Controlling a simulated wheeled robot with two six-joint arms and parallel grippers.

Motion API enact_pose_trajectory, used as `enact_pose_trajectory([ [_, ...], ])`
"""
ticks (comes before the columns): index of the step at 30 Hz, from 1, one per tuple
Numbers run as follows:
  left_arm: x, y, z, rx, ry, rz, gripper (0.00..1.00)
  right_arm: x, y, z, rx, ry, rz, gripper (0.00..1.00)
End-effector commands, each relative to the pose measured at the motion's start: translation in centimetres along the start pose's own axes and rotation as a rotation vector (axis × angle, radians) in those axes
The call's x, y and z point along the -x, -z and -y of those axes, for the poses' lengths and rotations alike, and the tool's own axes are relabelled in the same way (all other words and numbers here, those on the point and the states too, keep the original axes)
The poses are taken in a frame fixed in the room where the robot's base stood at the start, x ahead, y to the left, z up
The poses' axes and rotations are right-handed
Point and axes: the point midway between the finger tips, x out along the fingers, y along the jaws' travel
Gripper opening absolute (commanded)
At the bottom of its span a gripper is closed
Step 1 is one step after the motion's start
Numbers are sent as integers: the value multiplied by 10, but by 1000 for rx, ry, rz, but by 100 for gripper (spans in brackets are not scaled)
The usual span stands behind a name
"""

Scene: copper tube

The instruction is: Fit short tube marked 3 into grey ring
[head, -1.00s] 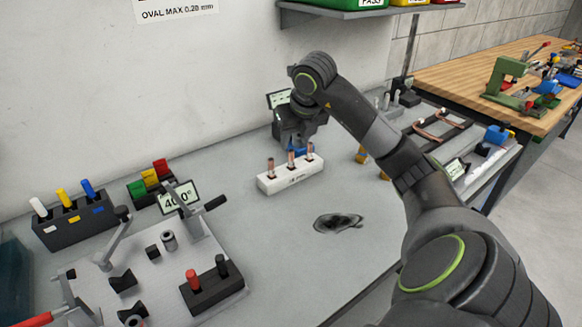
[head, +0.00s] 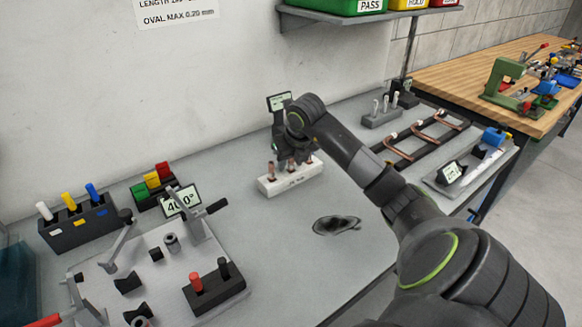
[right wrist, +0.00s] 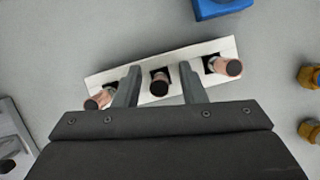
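A white block (head: 271,186) stands on the grey bench with three short copper tubes upright in it; their marks are too small to read. My right gripper (head: 291,160) is over the block, pointing down. In the right wrist view its open fingers (right wrist: 147,70) stand on either side of the dark-topped middle tube (right wrist: 159,86), not visibly gripping it. The left tube (right wrist: 99,100) and right tube (right wrist: 229,67) are outside the fingers. Two grey ring-like pieces are on the fixture plate, one upper (head: 171,243) and one lower (head: 137,314). My left gripper is out of view.
The fixture plate (head: 90,277) carries upright levers, dark blocks and a red-and-black-plug holder (head: 214,291). A rack with bent copper tubes (head: 418,141) is at right. A blue thing (right wrist: 220,8) is beyond the block.

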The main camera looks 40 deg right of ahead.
Motion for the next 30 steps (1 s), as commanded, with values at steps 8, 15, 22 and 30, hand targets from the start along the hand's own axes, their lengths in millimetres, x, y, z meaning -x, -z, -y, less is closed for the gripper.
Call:
enact_pose_trajectory([
  [8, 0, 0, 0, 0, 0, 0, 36, 1, 0, 0, 0, 0, 1, 0],
  [15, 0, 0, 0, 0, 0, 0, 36, 1, 0, 0, 0, 0, 1, 0],
  [22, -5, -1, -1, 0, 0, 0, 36, 19, -9, 0, -1, 1, 6, 0],
  [30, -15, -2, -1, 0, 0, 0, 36, 70, -30, 0, -1, 1, 6, 0],
])
